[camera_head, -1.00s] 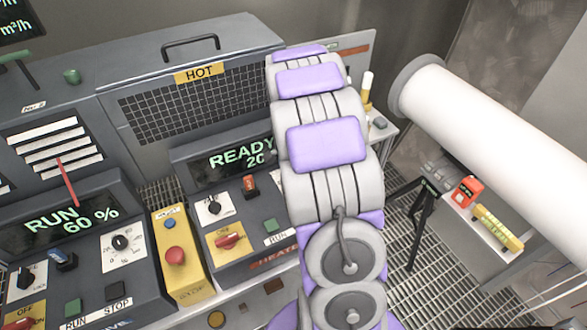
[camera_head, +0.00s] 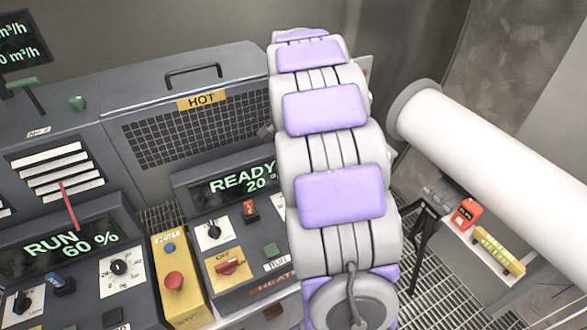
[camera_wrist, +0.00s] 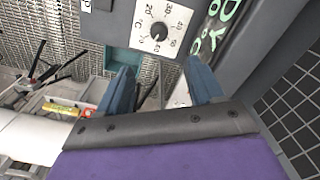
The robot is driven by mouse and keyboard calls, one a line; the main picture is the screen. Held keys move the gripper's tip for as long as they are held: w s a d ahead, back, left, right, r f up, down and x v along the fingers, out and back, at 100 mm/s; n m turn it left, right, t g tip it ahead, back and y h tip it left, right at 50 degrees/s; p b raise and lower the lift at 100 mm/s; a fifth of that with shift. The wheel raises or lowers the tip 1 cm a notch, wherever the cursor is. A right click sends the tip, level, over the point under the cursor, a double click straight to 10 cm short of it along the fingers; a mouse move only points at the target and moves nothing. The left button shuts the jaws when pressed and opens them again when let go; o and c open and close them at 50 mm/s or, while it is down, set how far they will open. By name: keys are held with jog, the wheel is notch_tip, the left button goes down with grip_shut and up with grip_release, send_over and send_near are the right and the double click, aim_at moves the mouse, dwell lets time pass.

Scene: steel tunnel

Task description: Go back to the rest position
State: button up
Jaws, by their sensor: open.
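My gripper (camera_wrist: 160,86) shows in the wrist view with its two dark blue fingers apart and nothing between them. Past the fingers are a grey panel and a temperature dial (camera_wrist: 158,31) marked in °C. My purple and grey arm fills the middle of the head view and hides part of the heater panel and its READY display (camera_head: 236,184). My gripper does not show in the head view.
A grey cabinet with a HOT label (camera_head: 201,99) and mesh stands at left. A yellow box with a red button (camera_head: 173,281) sits between two consoles. A white pipe (camera_head: 480,150) is at right, near a red item (camera_head: 466,214) and a yellow level (camera_head: 498,250). Grating floor shows below.

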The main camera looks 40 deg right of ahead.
jog(key=shift+r, duration=0.95)
jog(key=shift+a, duration=0.1)
jog(key=s+a+f+n+g+b, duration=0.1)
jog(key=s+a+f+n+b, duration=0.3)
jog(key=s+a, duration=0.6)
jog(key=s+a+n+b, duration=0.1)
jog(key=s+a+n, duration=0.55)
jog(key=a, duration=0.65)
jog(key=s+a+f+n+b, duration=0.1)
jog(key=s+f+n, duration=0.1)
jog(key=s, duration=0.3)
jog(key=s+a+f+n, duration=0.2)
jog(key=s+f, duration=0.1)
jog(key=s, duration=0.3)
jog(key=shift+a+n+g+b, duration=0.25)
jog(key=shift+n+g+b, duration=0.1)
jog(key=shift+g+b, duration=0.05)
